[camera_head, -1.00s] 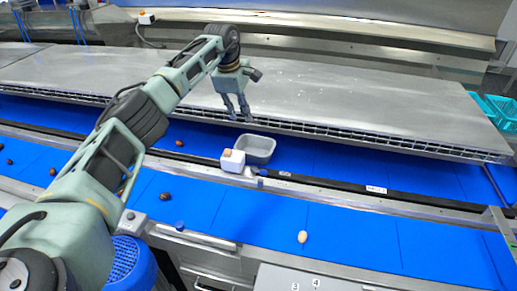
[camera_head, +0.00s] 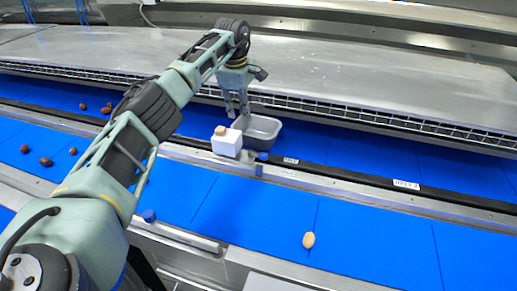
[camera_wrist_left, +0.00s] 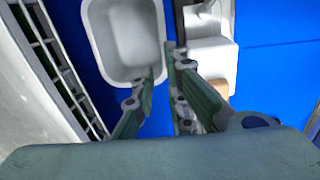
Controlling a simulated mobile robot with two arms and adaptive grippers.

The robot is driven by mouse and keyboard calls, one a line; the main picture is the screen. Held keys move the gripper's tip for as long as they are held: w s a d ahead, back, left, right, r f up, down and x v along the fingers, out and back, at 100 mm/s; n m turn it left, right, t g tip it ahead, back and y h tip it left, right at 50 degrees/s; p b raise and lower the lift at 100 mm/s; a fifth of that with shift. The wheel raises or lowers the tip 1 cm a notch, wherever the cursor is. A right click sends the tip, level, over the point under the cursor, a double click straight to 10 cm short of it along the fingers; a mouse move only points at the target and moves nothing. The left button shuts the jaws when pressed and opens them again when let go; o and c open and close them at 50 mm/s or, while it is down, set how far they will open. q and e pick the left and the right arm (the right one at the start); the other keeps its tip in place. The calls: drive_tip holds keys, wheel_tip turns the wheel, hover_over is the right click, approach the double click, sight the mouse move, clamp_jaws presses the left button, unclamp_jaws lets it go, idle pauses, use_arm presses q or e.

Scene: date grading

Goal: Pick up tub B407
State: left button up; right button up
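A grey, empty, open-topped tub (camera_head: 262,132) sits on the far blue belt, just beyond the metal rail. I cannot read a B407 marking on it. My left gripper (camera_head: 238,112) points down at the tub's left end, from above. In the left wrist view the tub (camera_wrist_left: 126,78) fills the upper middle. My left gripper (camera_wrist_left: 160,62) shows a narrow gap between its fingers there. One fingertip overlaps the tub's lower right corner and the other appears outside its right rim. I cannot tell whether they touch it. My right gripper is not in view.
A white box (camera_head: 227,145) with an orange-brown top stands on the rail close to the tub. A steel shelf (camera_head: 370,85) runs behind the tub. Dark dates (camera_head: 46,162) and one pale date (camera_head: 308,240) lie on the belts. The far belt right of the tub is clear.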

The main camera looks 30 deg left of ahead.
sight(245, 135)
use_arm(q)
drive_tip(key=f, duration=0.9)
drive_tip(key=shift+w+d+f+p, duration=0.25)
drive_tip(key=shift+w+d+p, duration=0.05)
drive_tip(key=shift+w+d, duration=0.1)
drive_tip(key=shift+w+a+f, duration=0.1)
drive_tip(key=shift+a+f, duration=0.05)
drive_tip(key=shift+f, duration=0.4)
clamp_jaws()
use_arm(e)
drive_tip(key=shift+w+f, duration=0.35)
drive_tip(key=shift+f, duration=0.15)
use_arm(q)
drive_tip(key=shift+r, duration=0.15)
